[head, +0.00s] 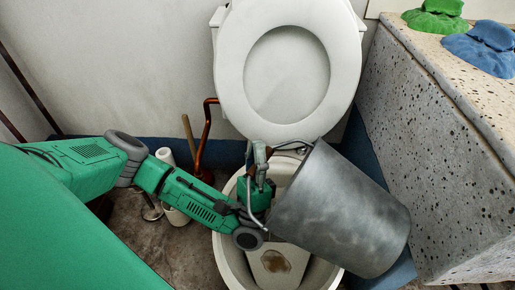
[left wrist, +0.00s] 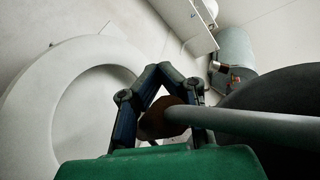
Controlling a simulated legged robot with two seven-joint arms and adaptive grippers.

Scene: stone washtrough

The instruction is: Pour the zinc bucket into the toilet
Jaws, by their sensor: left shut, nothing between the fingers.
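The zinc bucket (head: 345,215) is a grey metal cylinder, tilted strongly over the right side of the open toilet bowl (head: 232,262). Its mouth end faces up-left toward my left gripper (head: 262,165); its contents are hidden. The bucket's wire handle (head: 250,215) loops around the gripper. In the left wrist view, the left gripper's fingers (left wrist: 165,72) meet at the tips, with a brown handle grip (left wrist: 160,122) and grey wire behind or between them; which is unclear. The toilet seat (head: 232,70) stands raised and also shows in the left wrist view (left wrist: 30,110). My right gripper is out of view.
A speckled stone trough (head: 430,150) stands close on the right, with a green cloth (head: 435,18) and a blue cloth (head: 485,48) on top. A plunger (head: 190,135) and a white cylinder (head: 175,215) stand left of the toilet.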

